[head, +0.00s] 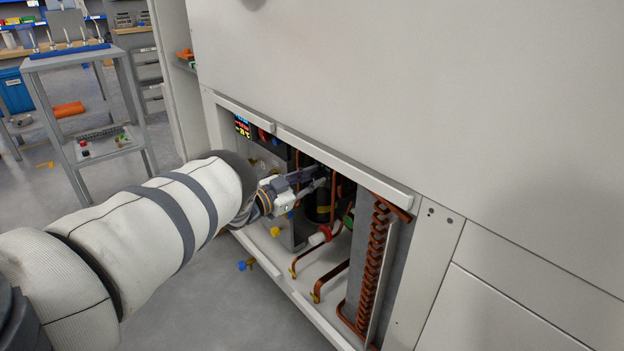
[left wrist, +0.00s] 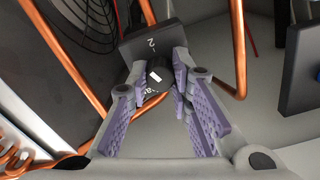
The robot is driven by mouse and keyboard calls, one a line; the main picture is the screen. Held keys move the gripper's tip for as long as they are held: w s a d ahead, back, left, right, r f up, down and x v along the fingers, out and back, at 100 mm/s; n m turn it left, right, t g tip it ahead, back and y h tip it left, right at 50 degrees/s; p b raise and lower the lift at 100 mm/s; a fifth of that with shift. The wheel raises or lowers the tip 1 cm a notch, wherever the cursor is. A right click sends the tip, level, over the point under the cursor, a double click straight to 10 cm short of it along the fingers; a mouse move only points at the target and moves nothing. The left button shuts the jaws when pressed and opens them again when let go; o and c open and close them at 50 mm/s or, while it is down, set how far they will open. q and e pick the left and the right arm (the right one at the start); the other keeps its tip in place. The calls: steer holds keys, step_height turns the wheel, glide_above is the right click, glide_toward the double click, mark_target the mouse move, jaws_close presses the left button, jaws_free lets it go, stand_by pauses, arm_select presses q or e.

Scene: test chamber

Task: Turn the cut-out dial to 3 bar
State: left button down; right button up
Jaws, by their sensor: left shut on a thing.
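The cut-out dial (left wrist: 156,78) is a dark round knob with a white pointer mark, on a black box (left wrist: 146,42) with a "2" and part of a word showing in the left wrist view. The rest of its scale is hidden by my fingers. My left gripper (left wrist: 157,92) has its purple-padded fingers on both sides of the knob, shut on it. In the head view the left gripper (head: 318,178) reaches into the open machine bay, and the dial cannot be made out there. My right gripper is in neither view.
Copper pipes (left wrist: 238,50) run close on both sides of the gripper. In the head view a copper coil (head: 374,255) stands at the bay's right, beside a black cylinder (head: 319,207). The cabinet's upper edge (head: 345,165) lies just above my arm. A grey trolley (head: 85,110) stands at the left.

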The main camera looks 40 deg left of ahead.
arm_select(q)
steer(key=n, duration=0.6)
steer(key=n+b, duration=0.1)
steer(key=n, duration=0.5)
steer(key=shift+n, duration=0.3)
stand_by(0.3)
steer(key=c, duration=1.4)
jaws_free()
steer(key=shift+c, duration=0.2)
steer(key=shift+s, duration=0.1)
steer(key=s+a, duration=0.1)
steer(key=s, duration=1)
steer(key=shift+s, duration=0.4)
